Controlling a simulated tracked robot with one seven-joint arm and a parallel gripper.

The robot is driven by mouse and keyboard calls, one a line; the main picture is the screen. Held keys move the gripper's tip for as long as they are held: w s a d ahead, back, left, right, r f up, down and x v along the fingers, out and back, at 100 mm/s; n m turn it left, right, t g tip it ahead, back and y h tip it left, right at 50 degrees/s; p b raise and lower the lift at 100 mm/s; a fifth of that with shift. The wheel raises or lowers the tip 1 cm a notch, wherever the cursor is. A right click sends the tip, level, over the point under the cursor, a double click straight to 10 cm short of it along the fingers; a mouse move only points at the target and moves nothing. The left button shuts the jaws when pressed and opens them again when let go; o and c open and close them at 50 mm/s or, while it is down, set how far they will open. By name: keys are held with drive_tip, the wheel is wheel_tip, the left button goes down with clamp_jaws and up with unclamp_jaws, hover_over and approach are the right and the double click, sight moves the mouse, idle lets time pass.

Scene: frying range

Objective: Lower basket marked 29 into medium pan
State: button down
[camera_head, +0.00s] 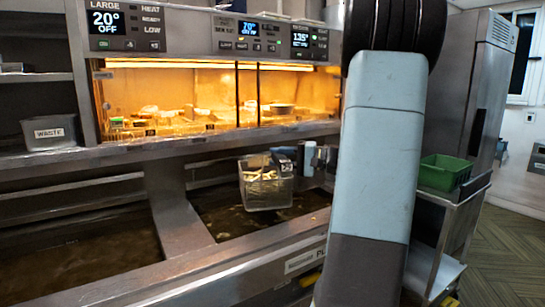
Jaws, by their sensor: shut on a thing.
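A wire basket (266,190) with pale, fry-like pieces inside hangs roughly upright over the middle oil pan (225,219). Its number is too small to read. My gripper (286,160) is at the basket's upper right, shut on its handle; the fingers are small and partly hidden. The basket's underside appears above the dark oil, though the exact gap cannot be told. My arm covers the right part of the range and whatever pan lies behind it.
A larger oil pan (75,255) lies left, beyond a steel divider (178,205). A lit warming cabinet (215,100) stands behind. A green crate (445,172) stands on a cart at right.

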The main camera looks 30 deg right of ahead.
drive_tip(key=shift+w+a+f, duration=0.2)
drive_tip(key=shift+a+f, duration=0.3)
drive_tip(key=shift+f, duration=0.1)
drive_tip(key=shift+a+f, duration=0.1)
drive_tip(key=shift+f, duration=10.6)
drive_tip(key=c, duration=0.8)
unclamp_jaws()
drive_tip(key=shift+o, duration=0.2)
drive_tip(key=shift+s, duration=0.1)
